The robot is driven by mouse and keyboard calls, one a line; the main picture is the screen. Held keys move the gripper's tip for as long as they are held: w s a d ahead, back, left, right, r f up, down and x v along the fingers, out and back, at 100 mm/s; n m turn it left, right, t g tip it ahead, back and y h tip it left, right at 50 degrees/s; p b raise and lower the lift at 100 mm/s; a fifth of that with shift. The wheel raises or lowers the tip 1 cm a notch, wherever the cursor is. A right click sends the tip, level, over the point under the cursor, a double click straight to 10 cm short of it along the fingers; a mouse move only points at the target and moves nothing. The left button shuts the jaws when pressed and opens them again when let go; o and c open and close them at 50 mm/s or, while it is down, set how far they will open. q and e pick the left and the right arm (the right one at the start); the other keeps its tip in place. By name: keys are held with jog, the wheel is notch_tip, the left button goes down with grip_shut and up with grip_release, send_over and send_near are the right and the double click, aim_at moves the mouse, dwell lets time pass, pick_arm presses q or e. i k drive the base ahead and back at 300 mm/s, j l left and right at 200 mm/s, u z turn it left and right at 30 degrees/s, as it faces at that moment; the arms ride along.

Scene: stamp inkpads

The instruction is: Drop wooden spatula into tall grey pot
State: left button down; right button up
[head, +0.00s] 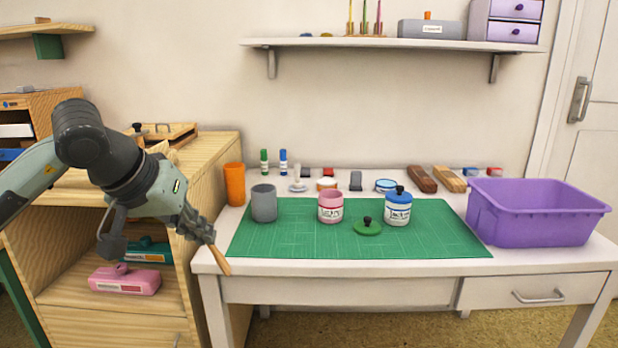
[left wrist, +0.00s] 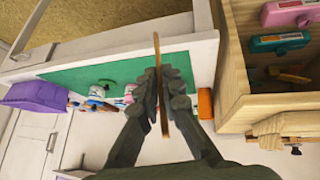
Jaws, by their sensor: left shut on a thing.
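My left gripper (head: 205,233) is shut on a wooden spatula (head: 221,261), in front of the table's left front corner in the head view. The spatula's light brown end sticks out below the fingers, tilted down to the right. In the left wrist view the spatula (left wrist: 157,60) runs between the fingers (left wrist: 163,88). The grey pot (head: 264,204) stands upright on the left part of the green mat, to the right of and beyond the gripper, apart from the spatula. I cannot make out the pot in the left wrist view. My right gripper is not in view.
An orange cup (head: 235,184) stands left of the pot. A pink jar (head: 331,206), a green lid (head: 368,227) and a blue-lidded jar (head: 398,207) are on the green mat (head: 300,240). A purple bin (head: 538,213) is at right. A wooden cabinet (head: 215,170) stands beside the table.

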aim_at(255, 214)
jog(key=i+j, duration=0.1)
jog(key=j, duration=0.75)
jog(key=i+j, duration=0.1)
jog(key=j, duration=0.75)
jog(key=i+j, duration=0.2)
jog(key=i, duration=0.3)
jog(key=z, duration=0.05)
